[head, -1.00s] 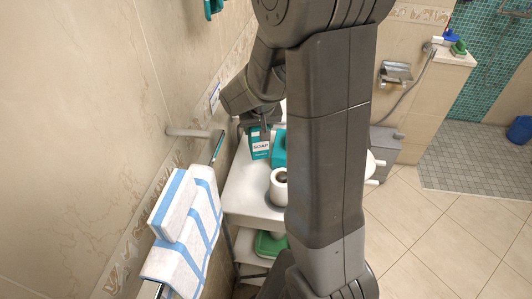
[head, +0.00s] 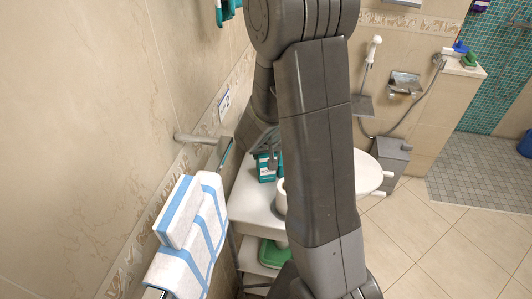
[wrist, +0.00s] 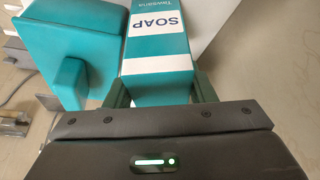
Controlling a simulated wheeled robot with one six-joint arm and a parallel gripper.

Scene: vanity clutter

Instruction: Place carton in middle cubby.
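The carton is a teal and white soap box (head: 266,170) over the white shelf unit's top (head: 250,207), partly hidden by my arm in the head view. In the wrist view the carton (wrist: 158,60) sits between my gripper's two fingers, its SOAP label showing. My gripper (wrist: 157,92) appears shut on the carton, with a finger close against each side. In the head view my gripper (head: 269,153) is above the carton. Whether the carton touches the surface is unclear. I cannot make out a middle cubby; my arm hides much of the unit.
A larger teal object (wrist: 55,50) stands beside the carton. A white cup-like item (head: 281,197) is mostly behind my arm. A green item (head: 272,253) lies on a lower shelf. Striped towels (head: 190,235) hang on a wall rail at left. Tiled floor (head: 430,235) is open at right.

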